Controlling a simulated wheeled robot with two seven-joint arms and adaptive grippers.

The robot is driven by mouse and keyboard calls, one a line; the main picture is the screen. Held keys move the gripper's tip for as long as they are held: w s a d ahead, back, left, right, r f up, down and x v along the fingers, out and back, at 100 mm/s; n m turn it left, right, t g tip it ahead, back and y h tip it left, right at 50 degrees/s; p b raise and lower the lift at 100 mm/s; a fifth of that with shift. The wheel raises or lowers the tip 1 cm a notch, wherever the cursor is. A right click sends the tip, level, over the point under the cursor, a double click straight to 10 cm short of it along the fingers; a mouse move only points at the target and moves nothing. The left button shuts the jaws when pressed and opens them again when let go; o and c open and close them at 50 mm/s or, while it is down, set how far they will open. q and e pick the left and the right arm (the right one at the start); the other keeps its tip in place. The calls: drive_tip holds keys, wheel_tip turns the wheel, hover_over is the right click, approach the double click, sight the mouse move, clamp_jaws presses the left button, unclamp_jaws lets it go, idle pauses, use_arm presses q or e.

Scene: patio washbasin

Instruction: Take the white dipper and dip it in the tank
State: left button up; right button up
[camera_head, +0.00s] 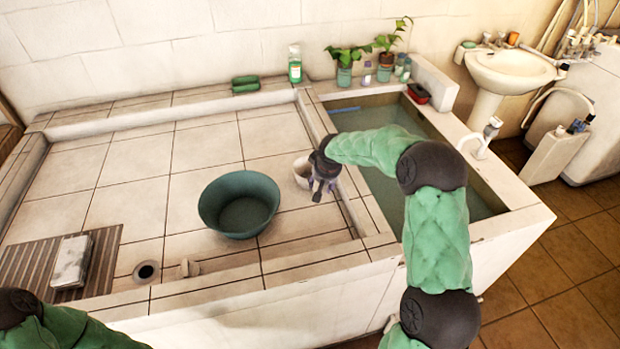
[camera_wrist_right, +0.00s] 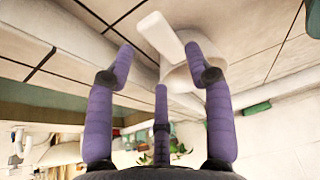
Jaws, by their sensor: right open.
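The white dipper (camera_head: 301,174) stands on the tiled washing floor, left of the tank, partly hidden behind my right gripper (camera_head: 322,184). In the right wrist view the dipper (camera_wrist_right: 178,72) and its pale flat handle (camera_wrist_right: 158,34) lie between and beyond the purple fingers. My right gripper (camera_wrist_right: 160,62) is open, its fingers spread near the dipper; I cannot tell whether they touch it. The tank (camera_head: 510,226) holds water and is partly covered by my right arm. My left gripper is not in view; only part of my left arm shows at the lower left.
A green basin (camera_head: 240,201) sits left of the dipper. A slatted board (camera_head: 24,262) with a pale block (camera_head: 71,262) lies at the left. A green bottle (camera_head: 295,64) and potted plants (camera_head: 344,75) line the back ledge.

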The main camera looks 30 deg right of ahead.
drive_tip(key=shift+x, duration=1.1)
drive_tip(key=b+x, duration=0.1)
drive_tip(key=x, duration=0.1)
drive_tip(key=b+x, duration=0.1)
drive_tip(key=x, duration=0.2)
drive_tip(key=shift+w+r+b, duration=0.15)
drive_tip(key=shift+w+b, duration=0.1)
drive_tip(key=shift+b, duration=0.15)
clamp_jaws()
